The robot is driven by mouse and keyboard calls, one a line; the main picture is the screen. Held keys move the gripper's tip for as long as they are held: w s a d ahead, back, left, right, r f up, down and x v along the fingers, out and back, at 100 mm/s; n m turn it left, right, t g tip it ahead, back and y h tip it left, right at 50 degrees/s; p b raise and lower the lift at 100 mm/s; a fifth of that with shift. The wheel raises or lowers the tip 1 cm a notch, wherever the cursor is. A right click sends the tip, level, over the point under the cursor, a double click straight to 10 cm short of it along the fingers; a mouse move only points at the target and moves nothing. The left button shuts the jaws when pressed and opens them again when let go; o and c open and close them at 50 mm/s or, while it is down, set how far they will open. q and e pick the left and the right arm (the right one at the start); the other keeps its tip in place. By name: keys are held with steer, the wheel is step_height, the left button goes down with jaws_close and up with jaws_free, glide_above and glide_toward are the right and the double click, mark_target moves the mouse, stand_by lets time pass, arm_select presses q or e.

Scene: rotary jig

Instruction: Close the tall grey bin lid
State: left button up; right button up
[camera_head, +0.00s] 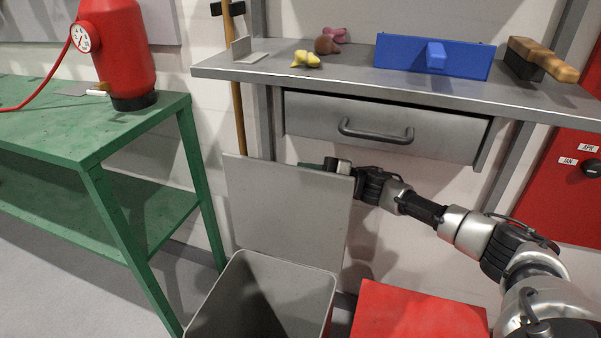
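The tall grey bin (320,285) stands on the floor at the bottom middle, with its dark inside showing from above. Its flat grey lid (285,210) is open and stands nearly upright at the bin's back edge. My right arm comes in from the right. My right gripper (318,165) is at the lid's top right corner, and its fingers are partly hidden behind the lid's upper edge. I cannot tell whether it touches the lid or whether its fingers are open. My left gripper is not in view.
A grey bench (350,84) with a handled drawer (385,128) is behind the lid. A red box (420,315) stands right of the bin. A green table (60,135) with a red extinguisher-like tank (122,50) is at left. A broom-like stick (238,110) leans behind the lid.

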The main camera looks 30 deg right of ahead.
steer(key=shift+w+a+r, duration=0.15)
steer(key=shift+w+a, duration=0.1)
steer(key=shift+a, duration=0.2)
steer(key=c, duration=0.5)
jaws_close()
